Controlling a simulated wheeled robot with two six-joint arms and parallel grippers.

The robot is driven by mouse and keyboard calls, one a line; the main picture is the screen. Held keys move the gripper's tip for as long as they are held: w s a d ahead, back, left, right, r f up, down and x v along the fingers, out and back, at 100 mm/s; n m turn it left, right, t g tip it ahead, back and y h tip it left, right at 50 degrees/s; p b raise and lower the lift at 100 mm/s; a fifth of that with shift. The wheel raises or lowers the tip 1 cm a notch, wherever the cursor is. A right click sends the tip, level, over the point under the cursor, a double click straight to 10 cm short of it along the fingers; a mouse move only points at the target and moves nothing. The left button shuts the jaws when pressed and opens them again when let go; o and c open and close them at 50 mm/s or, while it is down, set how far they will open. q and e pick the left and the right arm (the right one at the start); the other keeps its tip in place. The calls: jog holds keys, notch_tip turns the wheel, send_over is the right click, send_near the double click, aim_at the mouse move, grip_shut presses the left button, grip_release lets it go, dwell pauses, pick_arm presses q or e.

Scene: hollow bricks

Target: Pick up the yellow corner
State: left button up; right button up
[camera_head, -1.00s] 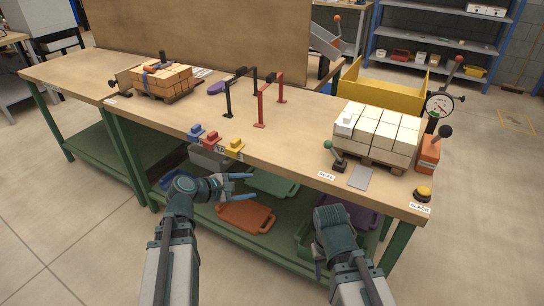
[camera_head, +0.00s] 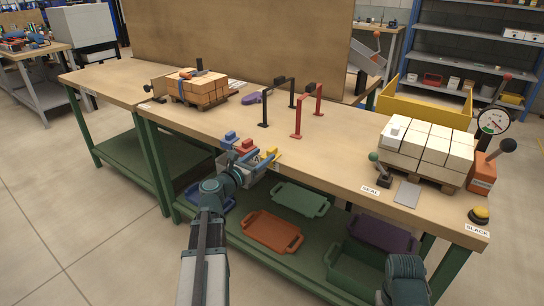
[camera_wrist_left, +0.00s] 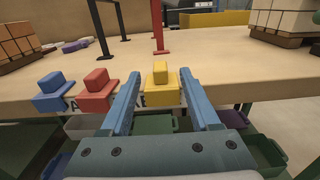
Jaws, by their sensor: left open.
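The yellow corner (camera_head: 268,154) is a small stepped block at the front edge of the workbench. It also shows in the left wrist view (camera_wrist_left: 161,88), framed between my two blue fingers. My left gripper (camera_head: 260,166) is open and empty at the bench edge, fingers directed at the yellow corner. In the left wrist view (camera_wrist_left: 160,78) there is a gap on each side of the block, so it is not gripped. My right gripper (camera_head: 394,291) is low at the bottom right, and its fingers cannot be made out.
A red corner (camera_wrist_left: 96,90) and a blue corner (camera_wrist_left: 54,92) sit in a row left of the yellow one. Behind stand a black frame (camera_head: 278,100) and a red frame (camera_head: 307,110). A pallet of white bricks (camera_head: 425,142) is at right. Trays lie on the shelf below.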

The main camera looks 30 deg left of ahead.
aim_at(267, 152)
pick_arm(q)
jog(key=shift+w+d, duration=0.15)
jog(key=shift+w, duration=1.55)
jog(key=w, duration=0.5)
jog(key=shift+w+d+f, duration=0.15)
jog(key=shift+d, duration=0.05)
grip_shut()
